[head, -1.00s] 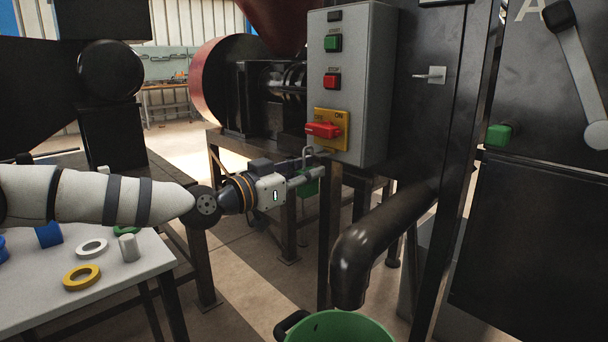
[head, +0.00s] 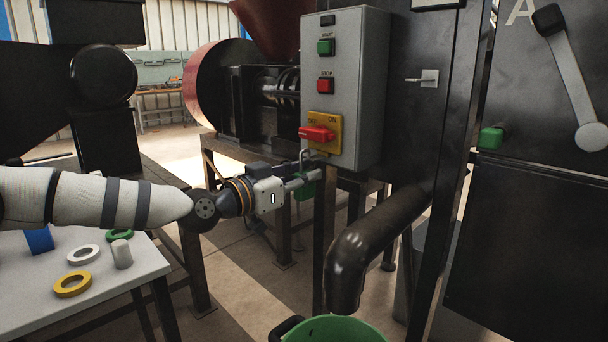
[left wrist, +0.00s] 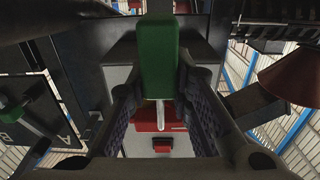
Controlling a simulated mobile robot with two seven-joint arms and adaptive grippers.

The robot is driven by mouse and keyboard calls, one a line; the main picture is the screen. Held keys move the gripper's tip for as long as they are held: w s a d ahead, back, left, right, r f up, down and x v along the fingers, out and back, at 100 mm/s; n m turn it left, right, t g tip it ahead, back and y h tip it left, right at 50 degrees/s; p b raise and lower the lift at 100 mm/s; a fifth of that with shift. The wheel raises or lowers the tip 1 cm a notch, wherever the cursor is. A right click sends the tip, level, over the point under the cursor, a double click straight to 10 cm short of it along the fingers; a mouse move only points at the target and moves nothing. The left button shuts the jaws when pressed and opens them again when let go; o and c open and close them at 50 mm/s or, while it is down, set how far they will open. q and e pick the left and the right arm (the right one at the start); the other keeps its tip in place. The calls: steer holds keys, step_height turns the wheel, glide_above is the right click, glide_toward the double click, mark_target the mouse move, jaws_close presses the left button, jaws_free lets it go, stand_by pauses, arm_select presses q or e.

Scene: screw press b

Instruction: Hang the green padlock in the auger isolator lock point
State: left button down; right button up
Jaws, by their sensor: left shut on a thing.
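The green padlock (head: 304,188) is held upright in my left gripper (head: 300,182), its shackle pointing up. The auger isolator is a yellow plate (head: 336,142) with a red handle (head: 318,133), low on the grey control box. In the head view the shackle top is just below and left of the handle, near the box's lower left edge. In the left wrist view the padlock (left wrist: 158,60) sits between the fingers, with its shackle (left wrist: 160,113) in front of the red handle (left wrist: 147,125). I cannot tell whether the shackle touches or passes through the lock point. My right gripper is out of view.
The control box (head: 359,90) also carries a green start and a red stop button. A dark pipe (head: 350,260) slopes down over a green bucket (head: 335,330). A white table (head: 110,290) with tape rolls stands at lower left. Machine legs stand behind my gripper.

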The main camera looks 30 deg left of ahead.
arm_select(q)
steer(key=shift+w+d, duration=0.1)
steer(key=shift+w, duration=0.05)
steer(key=shift+w, duration=0.25)
steer(key=shift+w+d+b, duration=0.2)
steer(key=shift+w+b, duration=0.1)
steer(key=shift+f+b, duration=0.3)
steer(key=shift+f, duration=0.35)
steer(key=shift+r, duration=0.15)
stand_by(0.3)
steer(key=c, duration=1.4)
jaws_free()
